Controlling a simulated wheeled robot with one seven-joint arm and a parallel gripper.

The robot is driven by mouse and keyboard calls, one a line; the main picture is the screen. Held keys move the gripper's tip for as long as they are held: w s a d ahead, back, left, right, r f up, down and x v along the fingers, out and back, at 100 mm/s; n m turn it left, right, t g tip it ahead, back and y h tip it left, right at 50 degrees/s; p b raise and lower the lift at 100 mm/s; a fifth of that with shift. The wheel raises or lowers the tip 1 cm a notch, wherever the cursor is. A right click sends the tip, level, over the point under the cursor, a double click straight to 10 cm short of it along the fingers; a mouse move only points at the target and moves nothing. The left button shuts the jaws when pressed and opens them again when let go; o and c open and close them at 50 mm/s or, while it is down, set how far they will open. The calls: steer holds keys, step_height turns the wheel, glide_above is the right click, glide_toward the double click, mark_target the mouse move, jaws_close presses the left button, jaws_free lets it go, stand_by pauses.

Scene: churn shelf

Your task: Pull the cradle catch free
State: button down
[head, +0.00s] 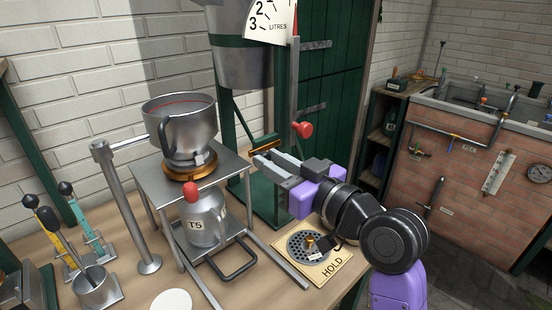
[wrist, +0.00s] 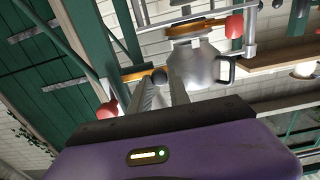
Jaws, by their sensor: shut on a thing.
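A short orange-brown bar (head: 264,148), which looks like the cradle catch, sits on the green stand (head: 262,200) below the hanging metal bucket (head: 244,62). My gripper (head: 262,162) reaches in from the right, with its fingertips at this bar. My gripper is closed on this knob. The fingers hide part of it.
A red knob (head: 303,130) on an upright rod is close above my gripper. A steel pan (head: 180,125) stands on a metal table, with a red-capped T5 bottle (head: 203,217) below. A HOLD plate (head: 318,262) lies beneath my arm.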

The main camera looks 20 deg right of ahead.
steer(key=c, duration=1.2)
jaws_free()
steer(key=shift+s+a, duration=0.1)
steer(key=shift+a, duration=0.15)
steer(key=shift+d, duration=0.1)
steer(key=v, duration=0.7)
steer(key=shift+s+b, duration=0.35)
